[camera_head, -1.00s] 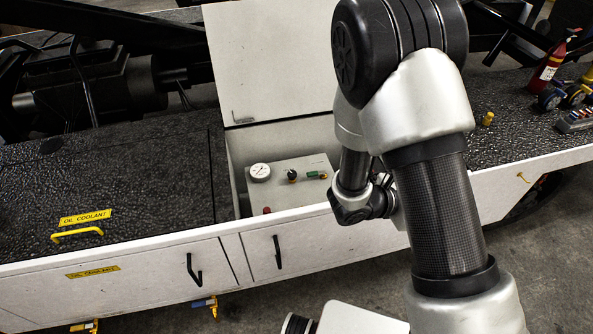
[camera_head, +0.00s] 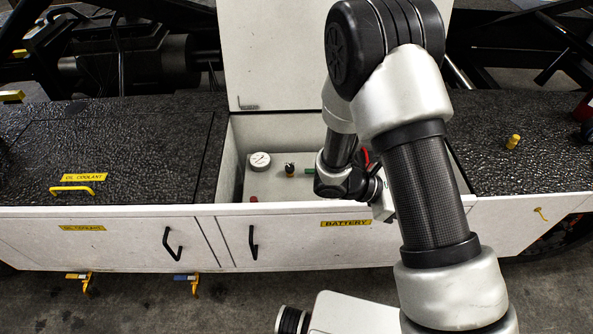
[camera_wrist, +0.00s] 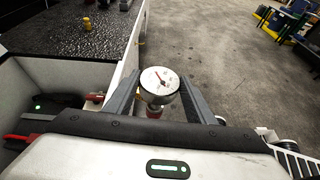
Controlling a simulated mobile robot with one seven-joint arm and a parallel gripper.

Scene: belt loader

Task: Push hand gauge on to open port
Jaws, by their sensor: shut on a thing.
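A round white-faced hand gauge (camera_wrist: 160,80) with a dark rim and a red lower part is in the wrist view, between the two fingers of my gripper (camera_wrist: 156,98). My gripper is shut on it, and the dial faces up toward the camera. In the head view my arm hides the fingers and the held gauge. A second white gauge (camera_head: 260,160) sits on the grey panel (camera_head: 268,184) inside the open compartment, beside a dark-topped brass fitting (camera_head: 290,169) and a green fitting (camera_head: 310,170). I cannot tell which fitting is the open port.
The raised white lid (camera_head: 280,60) stands behind the compartment. Its front wall (camera_head: 290,208) runs just below the panel. Black textured decks (camera_head: 110,150) lie on both sides. A small yellow fitting (camera_head: 513,142) stands on the right deck. The wrist view shows open floor (camera_wrist: 220,60) beyond the gripper.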

